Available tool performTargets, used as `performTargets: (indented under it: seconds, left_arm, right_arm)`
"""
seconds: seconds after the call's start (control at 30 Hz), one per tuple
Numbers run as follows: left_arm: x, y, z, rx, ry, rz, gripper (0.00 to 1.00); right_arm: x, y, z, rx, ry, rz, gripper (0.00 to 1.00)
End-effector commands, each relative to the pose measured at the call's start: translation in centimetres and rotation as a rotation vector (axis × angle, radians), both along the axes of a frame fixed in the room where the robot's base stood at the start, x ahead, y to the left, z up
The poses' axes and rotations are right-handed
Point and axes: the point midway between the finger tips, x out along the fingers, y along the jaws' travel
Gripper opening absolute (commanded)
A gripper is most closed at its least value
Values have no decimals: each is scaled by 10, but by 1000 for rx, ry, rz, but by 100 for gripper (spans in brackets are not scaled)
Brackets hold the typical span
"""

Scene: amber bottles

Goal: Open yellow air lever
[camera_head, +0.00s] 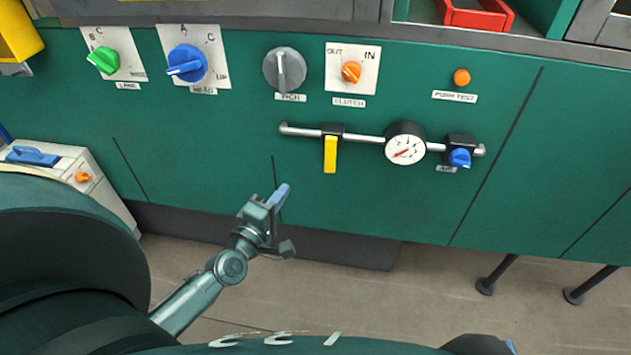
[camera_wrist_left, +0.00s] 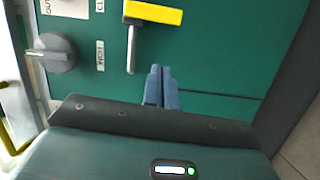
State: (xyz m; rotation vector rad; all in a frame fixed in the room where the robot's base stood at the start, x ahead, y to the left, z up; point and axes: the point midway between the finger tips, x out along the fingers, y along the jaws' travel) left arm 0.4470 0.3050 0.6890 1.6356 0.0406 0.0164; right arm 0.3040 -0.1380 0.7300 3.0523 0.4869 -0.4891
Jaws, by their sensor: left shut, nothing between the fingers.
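The yellow air lever (camera_head: 330,155) hangs straight down from a black valve body on a silver pipe (camera_head: 362,138), crosswise to the pipe, on the green panel. In the left wrist view the lever (camera_wrist_left: 153,12) lies across the top edge. My left gripper (camera_head: 282,195) is below and left of the lever, apart from it. Its blue fingers (camera_wrist_left: 161,84) are together with nothing between them. A dark part with a bit of blue at the bottom right edge of the head view may be my right gripper (camera_head: 510,346); its fingers are mostly cut off.
A round gauge (camera_head: 405,143) and a blue knob (camera_head: 460,158) sit on the pipe right of the lever. A grey knob (camera_head: 285,70) and an orange knob (camera_head: 351,71) are above it. The panel below the pipe is clear.

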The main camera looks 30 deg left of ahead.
Motion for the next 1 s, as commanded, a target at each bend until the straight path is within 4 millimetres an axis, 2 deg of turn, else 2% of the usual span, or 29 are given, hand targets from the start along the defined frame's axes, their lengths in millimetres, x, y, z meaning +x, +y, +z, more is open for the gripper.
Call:
performTargets:
  seconds: [0.03,0.17,0.57,0.77,1.0]
  left_arm:
    - [2,5,-6,-27,-9,16,0]
    - [4,12,-5,-67,-19,35,0]
    - [8,12,-4,-67,-19,34,0]
    - [36,13,-3,-66,-21,35,0]
    - [89,17,-4,-66,-22,34,0]
  right_arm:
    - [-1,0,-4,2,-6,1,34]
    - [-1,0,-2,5,-13,1,34]
    - [-1,0,-1,5,-12,1,34]
    - [-1,0,-2,5,-12,1,34]
    - [-1,0,-6,-2,-10,3,34]
